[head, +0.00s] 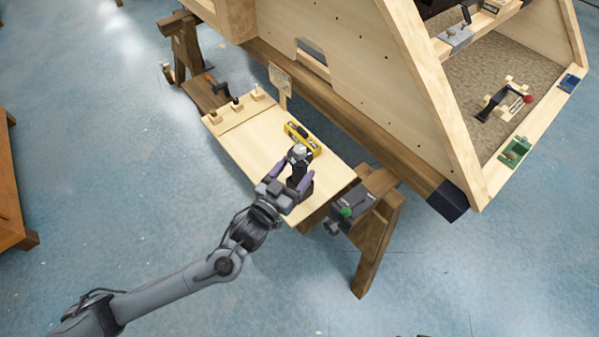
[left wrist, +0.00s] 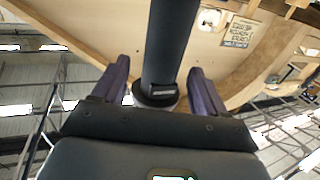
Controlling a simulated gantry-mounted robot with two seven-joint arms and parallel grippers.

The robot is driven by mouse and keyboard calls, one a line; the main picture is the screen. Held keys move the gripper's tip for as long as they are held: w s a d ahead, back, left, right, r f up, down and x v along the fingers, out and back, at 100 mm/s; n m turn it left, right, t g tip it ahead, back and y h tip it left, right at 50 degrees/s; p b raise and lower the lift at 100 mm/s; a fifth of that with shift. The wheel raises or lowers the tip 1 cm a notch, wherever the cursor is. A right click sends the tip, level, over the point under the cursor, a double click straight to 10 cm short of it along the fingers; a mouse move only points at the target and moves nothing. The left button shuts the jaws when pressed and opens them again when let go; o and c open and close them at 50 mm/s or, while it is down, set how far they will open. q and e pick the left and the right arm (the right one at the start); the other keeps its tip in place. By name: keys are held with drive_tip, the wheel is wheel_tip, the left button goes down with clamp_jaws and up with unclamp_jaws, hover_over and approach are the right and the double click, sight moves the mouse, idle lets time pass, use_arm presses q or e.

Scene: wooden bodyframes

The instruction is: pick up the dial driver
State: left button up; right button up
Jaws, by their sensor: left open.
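A dark upright tool with a rounded grey top, which looks like the dial driver (head: 299,153), stands at my left gripper on the pale wooden board (head: 258,158). In the left wrist view it looks like the thick dark cylinder (left wrist: 172,42) with a grey ring at its near end. My left gripper (head: 296,180) has its purple fingers apart, one on each side of the tool. In the left wrist view the fingers (left wrist: 159,80) show gaps to the cylinder on both sides. The gripper partly hides the tool's lower part. My right gripper is out of view.
A yellow and black block (head: 303,139) lies just behind the tool. Several small pegs stand on a strip (head: 240,112) at the board's far end. The large wooden frame (head: 350,62) rises behind.

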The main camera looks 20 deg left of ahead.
sight(304, 159)
use_arm(q)
drive_tip(key=shift+w+d+f+b, duration=0.1)
drive_tip(key=shift+w+f+b, duration=0.2)
drive_tip(key=shift+w, duration=0.15)
drive_tip(key=w, duration=0.1)
drive_tip(key=w+b, duration=0.1)
drive_tip(key=w, duration=0.1)
drive_tip(key=shift+d+b, duration=0.3)
drive_tip(key=shift+w+r, duration=0.1)
drive_tip(key=shift+w, duration=0.35)
drive_tip(key=shift+s, duration=0.1)
drive_tip(key=shift+c, duration=0.6)
drive_tip(key=c, duration=0.9)
drive_tip(key=shift+r, duration=0.15)
drive_tip(key=shift+c, duration=0.9)
drive_tip(key=shift+r, duration=0.1)
